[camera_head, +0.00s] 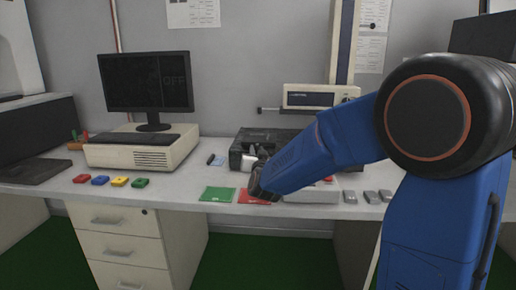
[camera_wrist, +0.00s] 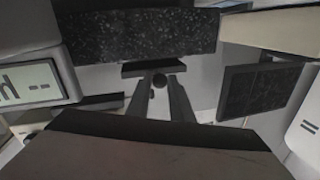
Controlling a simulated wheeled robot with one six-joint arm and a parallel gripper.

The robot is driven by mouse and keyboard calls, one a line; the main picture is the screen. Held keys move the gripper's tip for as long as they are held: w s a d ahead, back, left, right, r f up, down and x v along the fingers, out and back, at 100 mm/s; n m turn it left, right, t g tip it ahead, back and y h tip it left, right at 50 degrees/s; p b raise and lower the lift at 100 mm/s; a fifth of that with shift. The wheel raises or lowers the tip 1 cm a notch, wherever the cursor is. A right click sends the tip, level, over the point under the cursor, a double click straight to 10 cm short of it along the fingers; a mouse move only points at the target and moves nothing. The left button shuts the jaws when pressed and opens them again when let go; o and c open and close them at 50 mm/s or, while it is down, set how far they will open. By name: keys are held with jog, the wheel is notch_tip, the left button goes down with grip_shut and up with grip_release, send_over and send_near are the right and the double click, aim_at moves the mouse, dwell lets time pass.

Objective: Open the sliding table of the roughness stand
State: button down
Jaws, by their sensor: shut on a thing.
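The roughness stand has a dark base (camera_head: 275,136), a tall column (camera_head: 342,45) and a white drive unit with a display (camera_head: 312,98). My gripper (camera_head: 252,160) is at the front left of the base, partly hidden by my own wrist. In the wrist view the two fingers (camera_wrist: 160,90) are closed around a small dark round knob (camera_wrist: 159,80). The knob sits in front of a dark block (camera_wrist: 153,68), below a speckled dark slab (camera_wrist: 135,38). How far the sliding table stands out cannot be told.
Green (camera_head: 218,194) and red (camera_head: 255,196) mats lie at the bench's front edge. Several small grey blocks (camera_head: 371,197) are at right. A monitor (camera_head: 146,82) on a computer case (camera_head: 142,151) and several coloured blocks (camera_head: 119,181) are at left. My arm hides the right side.

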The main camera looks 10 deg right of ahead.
jog(key=shift+s+a, duration=0.2)
jog(key=shift+s, duration=0.35)
jog(key=shift+s+a, duration=0.15)
jog(key=shift+s, duration=0.4)
jog(key=c, duration=1.6)
grip_release()
jog(key=s, duration=0.5)
jog(key=s+a, duration=0.1)
jog(key=s, duration=0.5)
jog(key=s+a, duration=0.1)
jog(key=s, duration=0.5)
jog(key=shift+s, duration=0.15)
